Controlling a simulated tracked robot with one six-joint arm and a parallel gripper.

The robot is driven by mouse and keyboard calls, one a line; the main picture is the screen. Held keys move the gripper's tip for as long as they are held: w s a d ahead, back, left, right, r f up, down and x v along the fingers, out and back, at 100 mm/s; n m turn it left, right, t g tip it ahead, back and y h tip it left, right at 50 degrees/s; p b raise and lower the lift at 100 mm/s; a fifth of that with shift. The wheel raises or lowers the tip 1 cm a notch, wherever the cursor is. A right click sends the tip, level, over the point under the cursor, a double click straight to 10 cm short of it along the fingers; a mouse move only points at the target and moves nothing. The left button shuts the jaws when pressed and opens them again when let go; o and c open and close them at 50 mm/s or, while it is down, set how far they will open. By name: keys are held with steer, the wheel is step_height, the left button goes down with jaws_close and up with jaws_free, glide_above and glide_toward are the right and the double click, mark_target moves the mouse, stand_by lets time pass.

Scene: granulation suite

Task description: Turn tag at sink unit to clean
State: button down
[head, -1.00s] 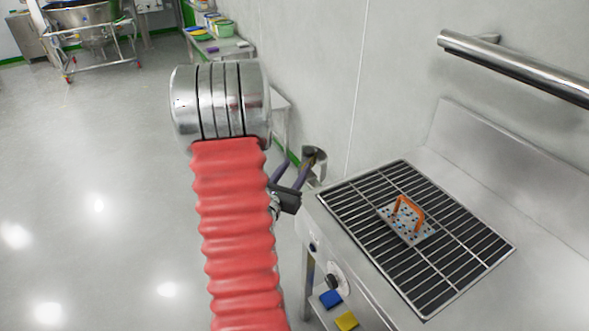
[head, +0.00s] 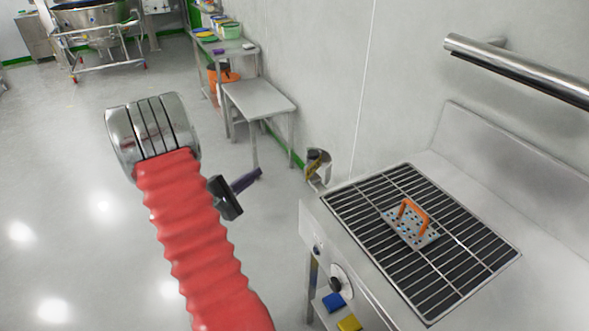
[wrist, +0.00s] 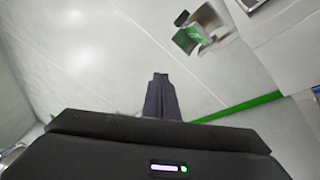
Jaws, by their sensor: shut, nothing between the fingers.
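The sink unit (head: 311,228) stands at the right of the head view, with a dark barred grate on top. A curved metal piece with a dark and yellow face (head: 317,166), which looks like the tag, is beside its far left corner. In the wrist view, a piece with a green face (wrist: 187,39) at the upper right looks like the same tag; its wording is unreadable. My gripper (head: 258,173) is left of the tag and apart from it. Its purple fingers (wrist: 161,79) are shut together and empty.
A perforated plate with an orange handle (head: 411,222) lies on the grate. A steel rail (head: 515,70) sticks out above the unit. A small steel table (head: 258,98) stands beyond, along the wall. Open floor (head: 60,200) lies to the left.

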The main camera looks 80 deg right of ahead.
mark_target(313, 163)
steer(key=shift+s+a+m+g+y, duration=0.15)
steer(key=shift+s+m+g+y, duration=0.2)
steer(key=shift+m, duration=1.1)
steer(key=shift+s+a+m+g+y, duration=0.2)
steer(key=shift+s+m+g, duration=0.25)
steer(key=shift+m, duration=0.95)
steer(key=shift+s+a+m+g+y, duration=0.1)
steer(key=shift+s+m+g+y, duration=0.3)
steer(key=shift+m, duration=1.05)
steer(key=s+d, duration=0.7)
steer(key=s, duration=0.2)
